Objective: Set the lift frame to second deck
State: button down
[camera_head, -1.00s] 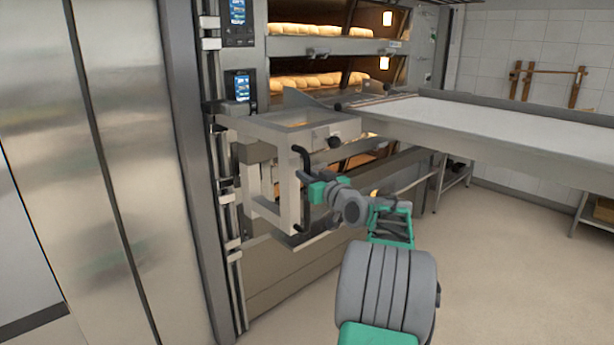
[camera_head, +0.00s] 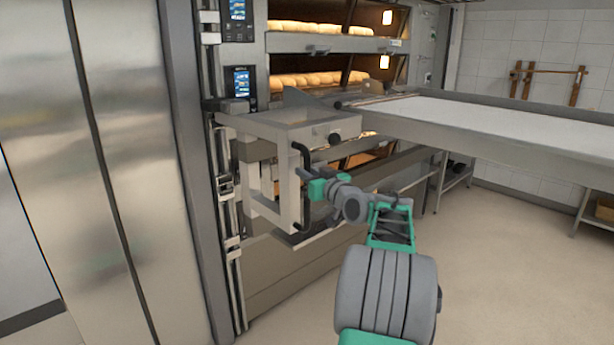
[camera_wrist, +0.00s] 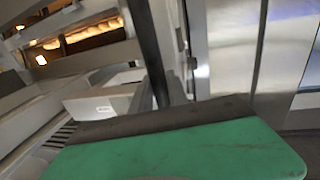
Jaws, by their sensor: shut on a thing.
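The lift frame (camera_head: 283,205) is a pale grey box-like frame on a vertical rail (camera_head: 222,200), left of centre in the head view. It carries the long white loading surface (camera_head: 500,122), which reaches to the right. A black upright handle (camera_head: 299,157) is on the frame's front. My gripper (camera_head: 308,185) is shut on this handle. In the wrist view a dark bar (camera_wrist: 148,45), which looks like the handle, rises behind my green finger (camera_wrist: 180,150). The deck ovens (camera_head: 330,45) stand behind, with bread glowing in the upper decks. The frame's top sits below the second visible bread deck.
Control screens (camera_head: 241,82) are on the oven's left post. A tall steel cabinet (camera_head: 90,150) stands at the left. A wooden wall rack (camera_head: 547,75) hangs at the back right. The floor (camera_head: 500,270) at the right front is clear.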

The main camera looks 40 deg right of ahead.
jog(key=shift+f, duration=0.2)
jog(key=c, duration=1.3)
grip_release()
jog(key=shift+r, duration=0.15)
jog(key=s+a+b, duration=0.1)
jog(key=s+b, duration=0.1)
jog(key=s, duration=0.5)
jog(key=shift+s+a, duration=0.15)
jog(key=shift+s, duration=0.2)
